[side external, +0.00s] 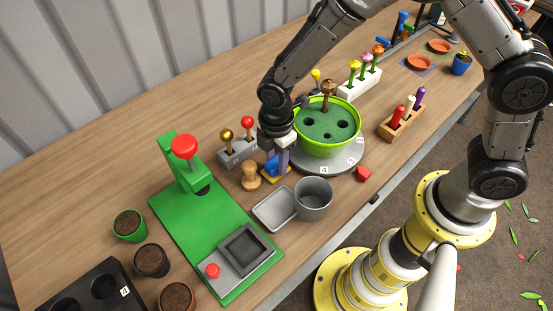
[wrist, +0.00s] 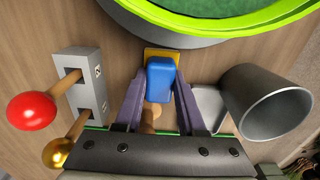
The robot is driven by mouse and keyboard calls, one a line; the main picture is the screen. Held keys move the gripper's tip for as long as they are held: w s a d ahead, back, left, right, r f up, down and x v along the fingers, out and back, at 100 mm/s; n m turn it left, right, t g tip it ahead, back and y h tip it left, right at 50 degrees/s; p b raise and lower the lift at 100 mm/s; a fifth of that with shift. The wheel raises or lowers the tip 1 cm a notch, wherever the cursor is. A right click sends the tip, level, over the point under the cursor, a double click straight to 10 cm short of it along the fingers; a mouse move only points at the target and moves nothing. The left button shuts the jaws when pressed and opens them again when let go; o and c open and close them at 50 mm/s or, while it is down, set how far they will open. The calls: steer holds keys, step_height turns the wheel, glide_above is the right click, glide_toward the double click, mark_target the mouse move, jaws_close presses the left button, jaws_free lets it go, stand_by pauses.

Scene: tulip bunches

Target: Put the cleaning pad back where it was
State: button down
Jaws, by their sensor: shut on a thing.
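The cleaning pad looks like a blue block (wrist: 160,82), and it sits between my gripper's two purple-grey fingers in the wrist view. In the side view its blue part (side external: 271,166) is partly hidden behind a finger. My gripper (side external: 279,165) points down and is shut on the pad, low over the table. It also shows in the wrist view (wrist: 160,92). A flat yellow piece (wrist: 161,55) shows at the pad's far end, close to the table. I cannot tell whether it is part of the pad or a mark under it.
A green bowl (side external: 326,143) on a grey turntable (side external: 329,169) stands close behind. A grey cup (side external: 313,199) and shallow tray (side external: 274,208) are in front. A grey holder (side external: 238,152) with two ball-topped tools and a wooden stamp (side external: 251,178) are left. A green press (side external: 201,220) is further left.

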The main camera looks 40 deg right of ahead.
mark_target(277, 161)
steer(key=shift+f, duration=0.1)
steer(key=c, duration=0.5)
jaws_free()
step_height(277, 161, up, 12)
steer(key=shift+r, duration=0.2)
steer(key=s+d+r+m+t, duration=0.4)
steer(key=s+d+r+m, duration=0.8)
steer(key=d, duration=0.3)
steer(key=s+d+m+t, duration=0.1)
steer(key=s+d+m, duration=0.2)
steer(key=s+m, duration=0.3)
steer(key=shift+s+d+r+t, duration=0.2)
steer(key=shift+s+r+t, duration=0.1)
